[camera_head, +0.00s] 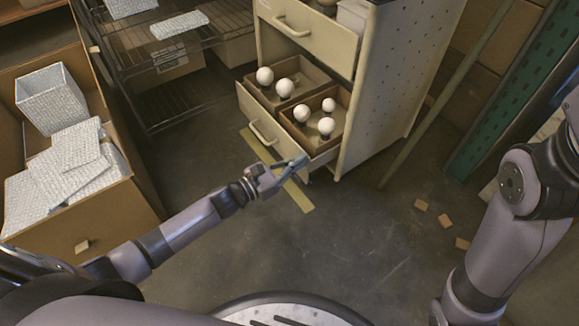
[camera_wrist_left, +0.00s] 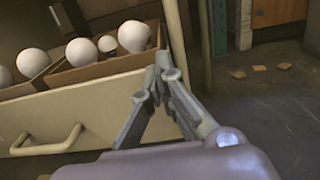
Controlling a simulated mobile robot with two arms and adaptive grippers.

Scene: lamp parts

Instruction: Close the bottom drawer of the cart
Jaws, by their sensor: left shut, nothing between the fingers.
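The cream cart (camera_head: 392,85) stands at the top middle of the head view. Its bottom drawer (camera_head: 262,135) is pulled out and holds two brown boxes with white bulbs (camera_head: 299,113). The drawer's front and handle (camera_wrist_left: 48,142) show in the left wrist view. My left gripper (camera_head: 303,160) is shut and empty at the right end of the drawer front; its fingertips (camera_wrist_left: 158,75) overlap the drawer's top right corner in the wrist view, and I cannot tell whether they touch it. My right gripper is out of view; only the right arm shows.
An upper drawer (camera_head: 310,33) also stands out from the cart. A cardboard box (camera_head: 105,205) with wrapped items is at left, beside a wire rack (camera_head: 150,65). Small brown pieces (camera_head: 444,220) lie on the floor at right. The floor before the drawer is mostly clear.

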